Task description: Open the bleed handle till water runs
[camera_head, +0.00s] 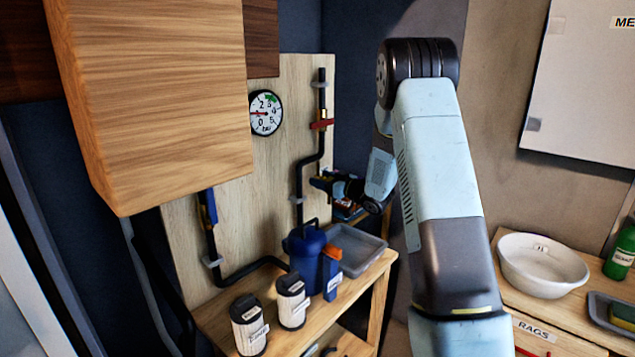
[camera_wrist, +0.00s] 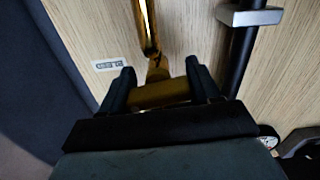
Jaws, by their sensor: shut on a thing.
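In the wrist view, the yellow bleed handle (camera_wrist: 158,94) sits between the two dark fingers of my gripper (camera_wrist: 161,84), which is shut on it. A thin brass pipe (camera_wrist: 147,25) runs up from the handle across the wooden board. A small label reading BLEED (camera_wrist: 108,64) is on the board to the left of it. In the head view, my gripper (camera_head: 322,183) is at the board, just right of the black pipe; the handle is hidden there. I cannot make out any water in either view.
Two cartridges (camera_head: 248,325) stand in front. A red valve handle (camera_head: 323,124) and a gauge (camera_head: 265,113) are above. A wooden cabinet (camera_head: 150,95) overhangs left.

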